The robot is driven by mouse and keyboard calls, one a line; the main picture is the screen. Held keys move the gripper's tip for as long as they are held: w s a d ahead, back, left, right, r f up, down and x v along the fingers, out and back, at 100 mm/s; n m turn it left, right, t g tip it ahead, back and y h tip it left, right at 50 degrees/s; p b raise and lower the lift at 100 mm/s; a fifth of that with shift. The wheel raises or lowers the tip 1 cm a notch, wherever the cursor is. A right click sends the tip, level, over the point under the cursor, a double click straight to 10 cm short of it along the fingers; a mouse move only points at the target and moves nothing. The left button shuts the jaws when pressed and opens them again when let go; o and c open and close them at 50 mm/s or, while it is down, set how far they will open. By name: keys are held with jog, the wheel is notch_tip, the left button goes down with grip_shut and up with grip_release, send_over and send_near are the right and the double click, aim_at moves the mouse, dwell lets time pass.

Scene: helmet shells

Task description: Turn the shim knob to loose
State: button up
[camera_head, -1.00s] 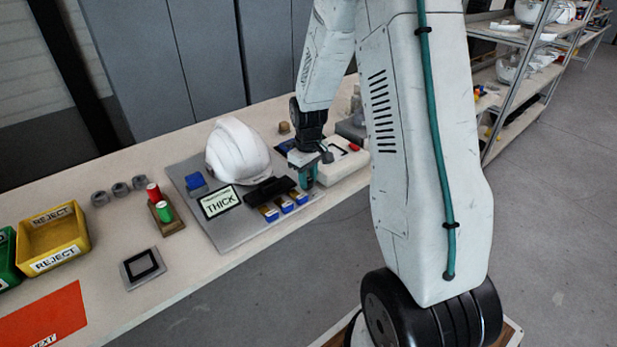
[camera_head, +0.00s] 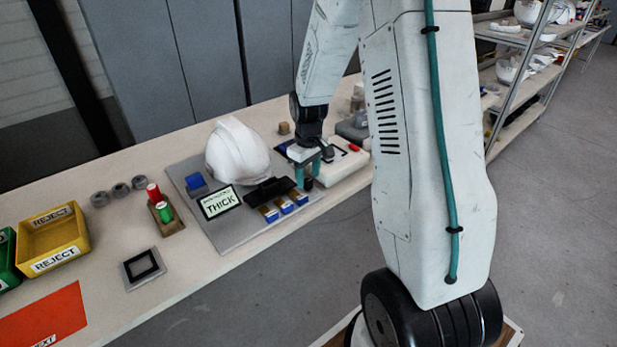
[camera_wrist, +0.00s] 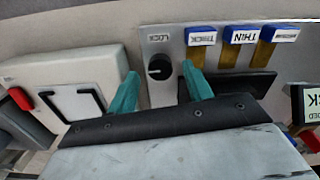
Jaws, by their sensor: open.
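The black round shim knob (camera_wrist: 159,67) sits on a grey plate in the wrist view, with a pale pointer mark and the upside-down word LOCK beside it. In the head view a dark knob (camera_head: 308,184) shows just below my fingers. My gripper (camera_wrist: 160,71) is open, with one teal finger on each side of the knob in the wrist view. I cannot tell whether the fingers touch it. My gripper (camera_head: 309,172) also shows in the head view, pointing down over the plate's right end.
Blue-topped blocks (camera_wrist: 242,34) labelled THICK and THIN stand beside the knob. A white helmet shell (camera_head: 237,151) and a THICK sign (camera_head: 220,201) stand on the grey plate (camera_head: 238,232). A white box with a red button (camera_head: 353,148) is close to my gripper's right.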

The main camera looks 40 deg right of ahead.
aim_at(308, 181)
notch_tip(308, 181, up, 6)
jog(key=shift+r, duration=0.15)
dwell(0.6)
jog(key=s+a+r, duration=0.5)
jog(key=s, duration=0.4)
jog(key=s+a+r+m+t, duration=0.1)
jog(key=s+a+r, duration=0.5)
jog(key=s, duration=0.3)
jog(key=s+a+r+m, duration=0.1)
jog(key=s+a+r, duration=0.4)
jog(key=s, duration=0.4)
jog(key=shift+s+a+r, duration=0.2)
jog(key=shift+a+r, duration=0.1)
jog(key=shift+r, duration=0.05)
